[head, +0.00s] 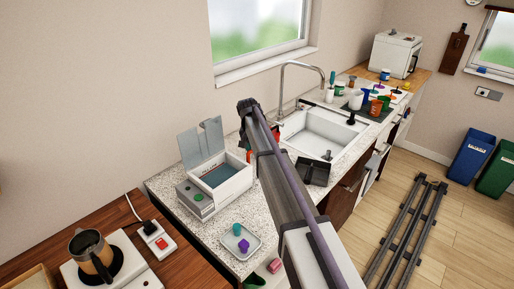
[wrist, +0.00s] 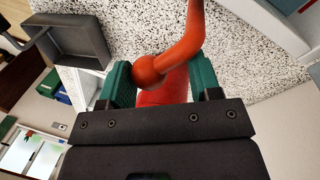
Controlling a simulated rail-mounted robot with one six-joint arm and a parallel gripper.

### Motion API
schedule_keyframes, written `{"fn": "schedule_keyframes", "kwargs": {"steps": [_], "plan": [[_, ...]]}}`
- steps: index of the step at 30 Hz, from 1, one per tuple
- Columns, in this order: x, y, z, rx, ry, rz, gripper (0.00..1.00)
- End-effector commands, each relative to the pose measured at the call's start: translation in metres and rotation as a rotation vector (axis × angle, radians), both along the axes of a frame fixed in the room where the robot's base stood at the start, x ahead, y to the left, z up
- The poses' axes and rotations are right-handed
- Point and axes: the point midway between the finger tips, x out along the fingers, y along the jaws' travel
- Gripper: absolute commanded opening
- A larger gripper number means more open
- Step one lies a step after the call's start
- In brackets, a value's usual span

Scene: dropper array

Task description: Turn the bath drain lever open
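The bath (head: 235,181) is a white tank with bluish liquid and a raised grey lid, on the speckled counter. A red-orange lever (wrist: 181,43) with a bent arm and a ball end shows in the wrist view; I take it as the drain lever. My gripper (wrist: 162,82) has green fingers on both sides of the lever's red end. Whether both fingers press on it, I cannot tell. In the head view my gripper (head: 248,150) is beside the bath's right side. My arm and gripper mostly hide the lever there, with only a little red showing.
A black open tray (head: 313,171) is right of my arm; it also shows in the wrist view (wrist: 75,40). The sink (head: 322,137) and faucet are behind it. A small white dish (head: 240,243) with purple and teal items is in front of the bath.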

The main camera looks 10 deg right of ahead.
Motion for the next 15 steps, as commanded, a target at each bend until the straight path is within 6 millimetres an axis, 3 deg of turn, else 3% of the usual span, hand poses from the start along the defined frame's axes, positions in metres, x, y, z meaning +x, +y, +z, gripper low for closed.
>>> {"fn": "schedule_keyframes", "kwargs": {"steps": [8,15], "plan": [[-0.0045,0.0027,-0.0007,0.003,0.009,0.002,0.83],[-0.0025,0.0014,-0.0001,0.001,0.006,0.000,0.84]]}}
